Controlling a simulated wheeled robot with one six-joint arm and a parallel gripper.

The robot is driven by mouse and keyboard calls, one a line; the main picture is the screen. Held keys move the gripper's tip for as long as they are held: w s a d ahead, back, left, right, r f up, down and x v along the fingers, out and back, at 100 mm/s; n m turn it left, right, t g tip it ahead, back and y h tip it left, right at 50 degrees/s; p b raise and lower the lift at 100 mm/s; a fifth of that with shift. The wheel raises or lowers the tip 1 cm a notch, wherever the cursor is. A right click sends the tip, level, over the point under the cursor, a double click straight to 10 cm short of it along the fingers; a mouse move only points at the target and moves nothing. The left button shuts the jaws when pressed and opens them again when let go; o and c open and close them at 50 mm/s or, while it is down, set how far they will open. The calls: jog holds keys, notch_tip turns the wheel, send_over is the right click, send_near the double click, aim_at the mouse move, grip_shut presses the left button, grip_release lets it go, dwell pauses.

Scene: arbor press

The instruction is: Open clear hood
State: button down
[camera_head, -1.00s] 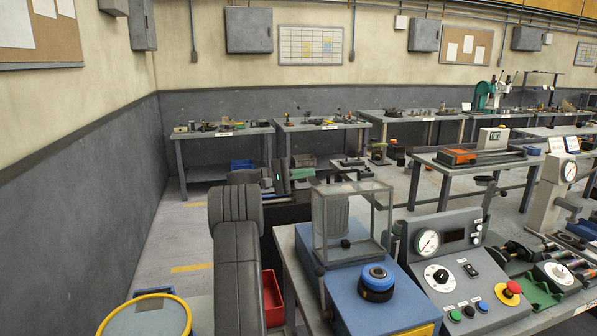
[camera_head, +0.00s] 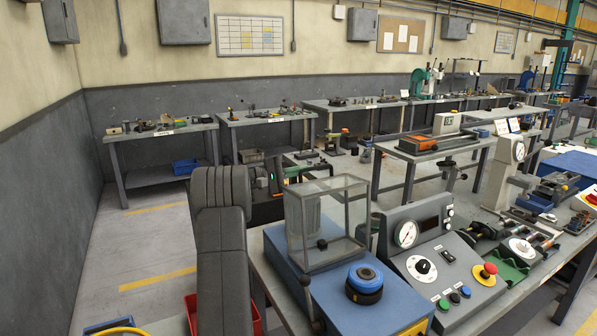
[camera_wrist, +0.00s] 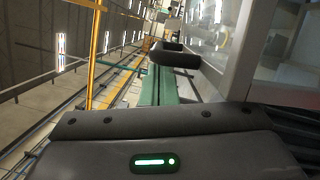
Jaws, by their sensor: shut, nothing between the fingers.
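The clear hood (camera_head: 345,205) is a see-through box with grey edges. It sits down on a blue machine base (camera_head: 385,305) on the near bench. A dark knob (camera_head: 322,244) shows low at its front. My gripper (camera_head: 290,172) is behind and left of the hood in the head view, small and partly hidden, with no clear contact. In the wrist view, its grey body with a green light fills the bottom, and a dark rounded finger end (camera_wrist: 180,54) is shut with nothing held. A clear panel (camera_wrist: 270,45), seemingly the hood's, rises close at right.
A control panel (camera_head: 432,258) with a gauge and a red button stands right of the hood. A blue round cap (camera_head: 365,275) is in front of it. A red bin (camera_head: 192,310) is at lower left. Open floor (camera_head: 150,240) lies at left.

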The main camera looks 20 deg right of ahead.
jog(key=b, duration=0.1)
jog(key=s+m+b, duration=0.1)
jog(key=b, duration=0.1)
jog(key=shift+s+d+r+y, duration=0.1)
jog(key=shift+s+r+y, duration=0.1)
jog(key=shift+s+y, duration=0.1)
jog(key=s+r+m+b, duration=0.1)
jog(key=s+m+b, duration=0.1)
jog(key=s+b, duration=0.1)
jog(key=shift+d+r, duration=0.2)
jog(key=shift+r, duration=0.2)
jog(key=shift+s+r+b, duration=0.2)
jog(key=shift+r+b, duration=0.1)
jog(key=shift+b, duration=0.05)
jog(key=w+a+b, duration=0.1)
jog(key=a+b, duration=0.1)
jog(key=a, duration=1.1)
jog(key=shift+w+a, duration=0.25)
jog(key=shift+a, duration=0.1)
jog(key=shift+d, duration=0.15)
jog(key=p, duration=0.2)
send_over(306, 183)
jog(key=a, duration=0.2)
jog(key=shift+s+d, duration=0.1)
jog(key=shift+s, duration=0.15)
